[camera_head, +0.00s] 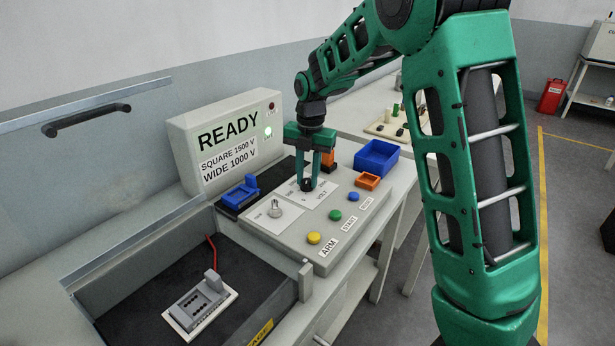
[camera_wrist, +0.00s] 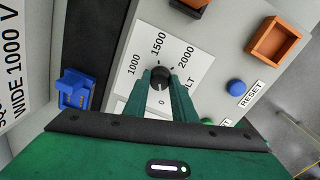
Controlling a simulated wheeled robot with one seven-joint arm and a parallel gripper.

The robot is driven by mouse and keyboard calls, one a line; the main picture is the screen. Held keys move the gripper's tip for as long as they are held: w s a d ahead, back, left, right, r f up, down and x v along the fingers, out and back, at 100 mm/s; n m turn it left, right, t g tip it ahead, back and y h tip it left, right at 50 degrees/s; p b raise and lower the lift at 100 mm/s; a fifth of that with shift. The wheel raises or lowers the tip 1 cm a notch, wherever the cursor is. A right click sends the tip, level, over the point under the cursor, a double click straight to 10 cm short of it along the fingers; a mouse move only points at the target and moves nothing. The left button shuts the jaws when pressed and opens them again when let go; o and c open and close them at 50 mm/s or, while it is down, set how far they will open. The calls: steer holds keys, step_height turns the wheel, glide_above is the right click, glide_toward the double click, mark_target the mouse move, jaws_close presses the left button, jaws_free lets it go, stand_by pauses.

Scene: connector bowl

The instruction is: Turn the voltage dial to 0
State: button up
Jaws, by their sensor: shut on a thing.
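The voltage dial (camera_wrist: 160,76) is a round black knob on a white plate marked 0, 1000, 1500 and 2000, with part of the word VOLT beside it. My gripper (camera_wrist: 162,84) points down at it, with its green fingers shut on the knob from both sides. In the head view the gripper (camera_head: 307,183) stands over the dial (camera_head: 306,187) on the grey control panel (camera_head: 330,235). The fingers and the angle hide the dial's pointer, so I cannot tell its setting.
A grey box (camera_head: 232,140) behind reads READY, SQUARE 1500 V, WIDE 1000 V, with a lit green lamp. Yellow ARM (camera_head: 314,238), green START (camera_head: 335,215) and blue RESET (camera_head: 353,196) buttons sit near the dial. Another knob (camera_head: 275,210) is left. Blue (camera_head: 377,158) and orange (camera_head: 367,181) bins stand right.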

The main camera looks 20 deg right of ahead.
mark_target(309, 180)
steer(key=shift+w+a, duration=0.15)
steer(key=shift+a, duration=0.05)
steer(key=o, duration=1)
steer(key=shift+o, duration=0.2)
steer(key=shift+d, duration=0.1)
step_height(309, 180, up, 11)
steer(key=shift+d+f, duration=0.15)
steer(key=shift+d, duration=0.05)
steer(key=shift+s+d, duration=0.1)
steer(key=shift+s, duration=0.1)
